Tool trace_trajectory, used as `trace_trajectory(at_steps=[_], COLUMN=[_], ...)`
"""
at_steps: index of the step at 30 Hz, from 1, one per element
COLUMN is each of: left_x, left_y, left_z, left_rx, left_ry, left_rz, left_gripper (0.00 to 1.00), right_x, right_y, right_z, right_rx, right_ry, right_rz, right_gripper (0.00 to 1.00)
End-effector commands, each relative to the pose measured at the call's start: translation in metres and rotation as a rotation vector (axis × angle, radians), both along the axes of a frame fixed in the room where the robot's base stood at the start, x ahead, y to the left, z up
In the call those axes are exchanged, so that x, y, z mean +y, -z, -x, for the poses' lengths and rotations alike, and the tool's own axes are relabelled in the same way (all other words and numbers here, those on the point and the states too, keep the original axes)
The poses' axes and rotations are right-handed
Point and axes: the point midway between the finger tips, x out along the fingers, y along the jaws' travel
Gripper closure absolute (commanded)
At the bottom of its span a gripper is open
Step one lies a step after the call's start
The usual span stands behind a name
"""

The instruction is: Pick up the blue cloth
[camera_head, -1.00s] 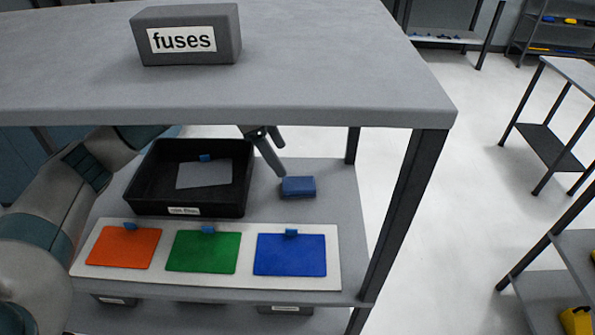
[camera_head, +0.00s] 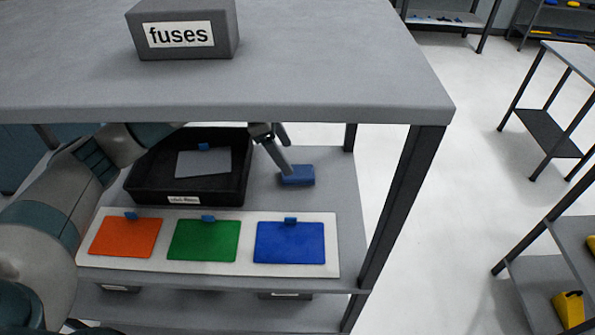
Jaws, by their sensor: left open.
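A small blue folded block, which looks like the blue cloth (camera_head: 299,177), lies on the shelf under the tabletop, right of the black tray. My left gripper (camera_head: 288,158) reaches in from the left under the tabletop. Its fingers are apart and empty. One fingertip overlaps the cloth's upper left edge in the picture; I cannot tell whether it touches. The tabletop hides part of the arm and wrist. My right gripper is not in view.
A black tray (camera_head: 136,190) with a grey sheet (camera_head: 200,163) stands beside the cloth. In front lies a white board (camera_head: 335,262) with orange, green and blue panels. The tabletop (camera_head: 330,65) with a fuses box (camera_head: 215,50) overhangs. A dark post (camera_head: 400,205) stands at right.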

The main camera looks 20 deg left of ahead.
Motion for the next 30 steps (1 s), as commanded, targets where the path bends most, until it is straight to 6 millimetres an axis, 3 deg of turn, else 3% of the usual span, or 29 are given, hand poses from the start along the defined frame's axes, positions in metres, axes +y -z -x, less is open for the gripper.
trace_trajectory(at_steps=[6,20,30], left_x=[-0.006,-0.009,-0.023], left_y=[0.016,0.022,0.057], left_z=[-0.002,-0.003,-0.007], left_rx=[0.000,0.000,0.001], left_ry=[0.000,-0.001,-0.001], left_rz=[-0.001,0.000,0.000], left_gripper=[0.27,0.27,0.27], right_x=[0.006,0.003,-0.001], right_y=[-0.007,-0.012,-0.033], right_z=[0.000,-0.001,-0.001], right_rx=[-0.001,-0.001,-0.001], right_ry=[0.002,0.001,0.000], right_rz=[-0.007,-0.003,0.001], right_gripper=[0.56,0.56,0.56])
